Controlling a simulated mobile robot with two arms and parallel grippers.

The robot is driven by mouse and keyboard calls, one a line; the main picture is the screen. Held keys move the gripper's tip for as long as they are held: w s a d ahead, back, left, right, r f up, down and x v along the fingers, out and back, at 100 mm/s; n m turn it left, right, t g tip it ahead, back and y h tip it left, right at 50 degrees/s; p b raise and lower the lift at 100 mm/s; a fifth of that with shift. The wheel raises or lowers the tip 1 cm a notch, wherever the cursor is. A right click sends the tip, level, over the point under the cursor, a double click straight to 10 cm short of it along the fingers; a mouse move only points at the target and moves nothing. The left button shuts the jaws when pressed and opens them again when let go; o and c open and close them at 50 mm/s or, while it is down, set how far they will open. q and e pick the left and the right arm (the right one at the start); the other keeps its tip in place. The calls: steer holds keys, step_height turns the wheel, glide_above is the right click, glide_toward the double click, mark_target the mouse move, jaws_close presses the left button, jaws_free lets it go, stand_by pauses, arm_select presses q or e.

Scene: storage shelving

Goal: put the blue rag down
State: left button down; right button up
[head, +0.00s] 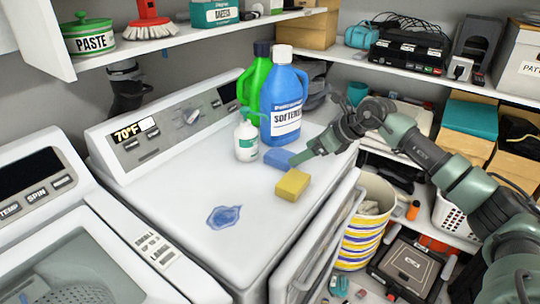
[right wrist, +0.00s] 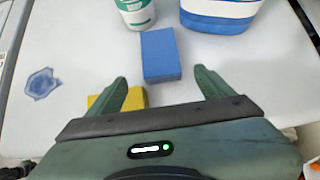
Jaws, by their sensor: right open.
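A blue block-shaped piece (head: 279,158), possibly the folded blue rag, lies on the white machine top (head: 190,180). It also shows in the right wrist view (right wrist: 160,55), just beyond the fingertips and apart from them. My right gripper (head: 302,156) is open; its fingers (right wrist: 158,78) have nothing between them. A flat, wrinkled blue patch (head: 225,216) lies further left on the same top, also in the right wrist view (right wrist: 42,83); I cannot tell whether it is cloth or a spill. My left gripper is not in view.
A yellow sponge (head: 292,185) lies close to the right gripper, partly behind a finger in the wrist view. A white pump bottle (head: 246,138), a blue softener bottle (head: 283,100) and a green bottle (head: 256,80) stand behind the blue piece.

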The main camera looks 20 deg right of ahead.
mark_target(282, 159)
steer(key=p+x, duration=0.1)
steer(key=x, duration=0.2)
steer(key=shift+w, duration=0.15)
steer(key=p+x, duration=0.1)
steer(key=x, duration=0.2)
steer(key=shift+w+f, duration=0.2)
steer(key=shift+f, duration=0.1)
steer(key=shift+w+a+f+p, duration=0.15)
steer(key=shift+f+p, duration=0.05)
steer(key=shift+p, duration=0.1)
steer(key=c, duration=1.6)
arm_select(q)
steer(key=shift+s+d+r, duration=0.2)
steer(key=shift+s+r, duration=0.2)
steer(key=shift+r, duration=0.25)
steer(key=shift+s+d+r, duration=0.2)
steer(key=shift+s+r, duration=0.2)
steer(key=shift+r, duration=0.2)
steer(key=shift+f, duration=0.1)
